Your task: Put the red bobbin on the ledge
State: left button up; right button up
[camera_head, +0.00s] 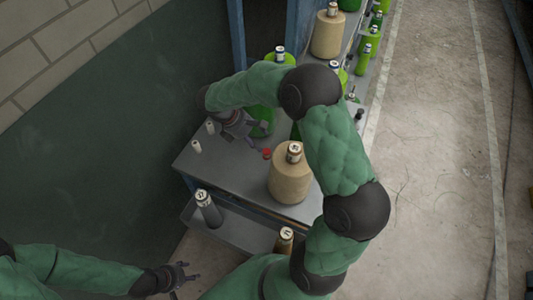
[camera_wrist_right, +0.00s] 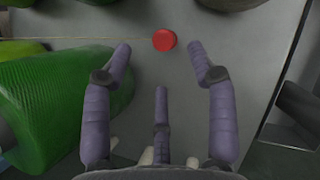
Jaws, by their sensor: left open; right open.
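The red bobbin (camera_head: 267,153) is a small red round piece on the grey table top (camera_head: 222,165). In the right wrist view the red bobbin (camera_wrist_right: 164,40) shows its round end just past the fingertips, between the two outer fingers. My right gripper (camera_head: 256,136) is open and empty, close to the bobbin; I see no contact. Its purple fingers (camera_wrist_right: 160,68) are spread in the wrist view. My left gripper (camera_head: 188,276) is open and empty at the lower left, away from the table. A lower grey shelf (camera_head: 240,222) along the table's near side may be the ledge.
A large tan spool (camera_head: 290,180) stands just right of the bobbin. Large green spools (camera_wrist_right: 60,95) are close to the right gripper's left side. A dark cylinder (camera_head: 208,210) and a tan one (camera_head: 284,240) stand on the lower shelf, with bare room between them.

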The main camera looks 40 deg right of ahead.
aim_at(266, 151)
jog(key=x, duration=0.3)
jog(key=shift+f+b, duration=0.2)
jog(key=shift+b, duration=0.2)
jog(key=f+b, duration=0.1)
jog(key=f, duration=0.1)
jog(key=d+f+b, duration=0.1)
jog(key=f, duration=0.1)
jog(key=shift+s+d+f, duration=0.15)
jog(key=shift+s+f, duration=0.05)
jog(key=shift+f, duration=0.05)
jog(key=shift+s+d+f, duration=0.1)
jog(key=shift+d+f, duration=0.05)
jog(key=shift+f, duration=0.05)
jog(key=c, duration=1)
